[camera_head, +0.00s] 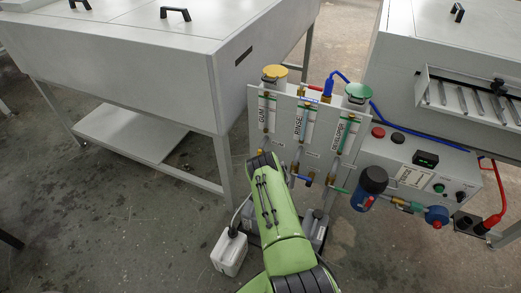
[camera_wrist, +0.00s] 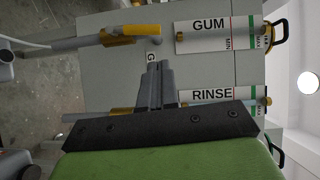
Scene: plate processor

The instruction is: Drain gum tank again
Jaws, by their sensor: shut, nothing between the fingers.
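The gum tank shows in the head view as a sight tube marked GUM (camera_head: 263,112) under a yellow cap (camera_head: 274,72). In the wrist view the GUM gauge (camera_wrist: 215,33) is at the upper right. Left of it, a grey pipe carries a yellow valve handle (camera_wrist: 118,34), which looks roughly in line with the pipe. My gripper (camera_wrist: 158,66) is shut and empty in front of the panel, beside this handle and apart from it. It partly covers a small label starting with G. In the head view my green arm hides the gripper and the gum valve.
The DEVELOPER tube (camera_head: 341,130) is at the panel's right. A white jug (camera_head: 230,250) stands on the floor. Large grey machine housings (camera_head: 130,50) flank the panel.

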